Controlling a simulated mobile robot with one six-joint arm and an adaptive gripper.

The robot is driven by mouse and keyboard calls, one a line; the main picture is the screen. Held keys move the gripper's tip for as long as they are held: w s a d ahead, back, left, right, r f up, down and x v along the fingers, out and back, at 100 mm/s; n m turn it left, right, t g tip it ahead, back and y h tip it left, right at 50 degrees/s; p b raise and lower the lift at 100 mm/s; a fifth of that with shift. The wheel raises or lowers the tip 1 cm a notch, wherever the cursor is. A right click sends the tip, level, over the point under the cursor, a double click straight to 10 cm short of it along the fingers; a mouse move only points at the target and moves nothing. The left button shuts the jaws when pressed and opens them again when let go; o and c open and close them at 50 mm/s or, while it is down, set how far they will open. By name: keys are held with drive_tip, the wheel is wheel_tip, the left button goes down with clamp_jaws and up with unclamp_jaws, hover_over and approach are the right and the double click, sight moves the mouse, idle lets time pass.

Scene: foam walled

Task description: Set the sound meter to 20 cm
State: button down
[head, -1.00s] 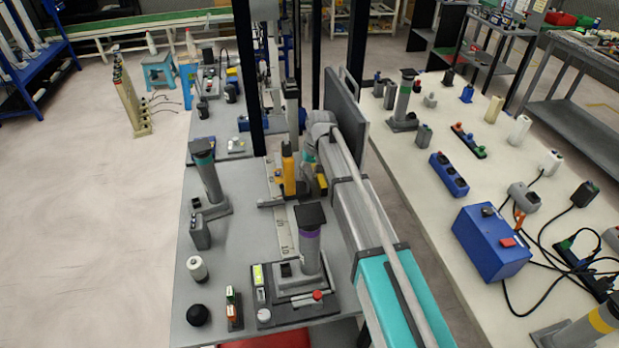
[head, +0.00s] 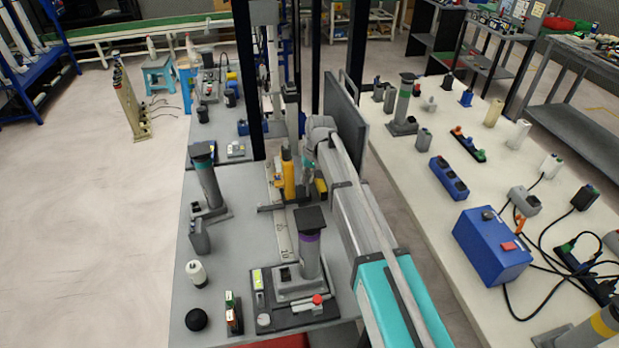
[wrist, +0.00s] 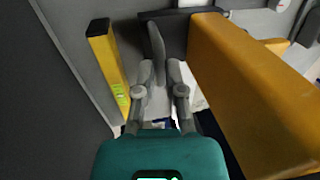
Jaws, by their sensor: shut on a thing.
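A pale rail with scale marks (head: 283,225) runs lengthwise on the grey table. A yellow upright body (head: 288,178), likely the sound meter or its carriage, stands at the rail's far part. In the wrist view a slim yellow piece with a black top and green label (wrist: 108,70) is at left, and a large yellow block (wrist: 250,95) at right. The scale reading is too small to tell. My arm hides part of the rail's right side.
A grey post with a purple band (head: 308,255) stands on a base near the rail's near end. Another post with a teal band (head: 208,180) stands left of the rail. A blue box (head: 490,243) is on the white table.

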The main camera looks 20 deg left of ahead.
drive_tip(key=shift+d, duration=0.1)
drive_tip(key=s+d, duration=0.5)
drive_tip(key=s, duration=0.4)
drive_tip(key=shift+d, duration=0.3)
drive_tip(key=c, duration=0.8)
unclamp_jaws()
drive_tip(key=shift+o, duration=0.4)
drive_tip(key=shift+a, duration=0.1)
drive_tip(key=shift+r, duration=0.1)
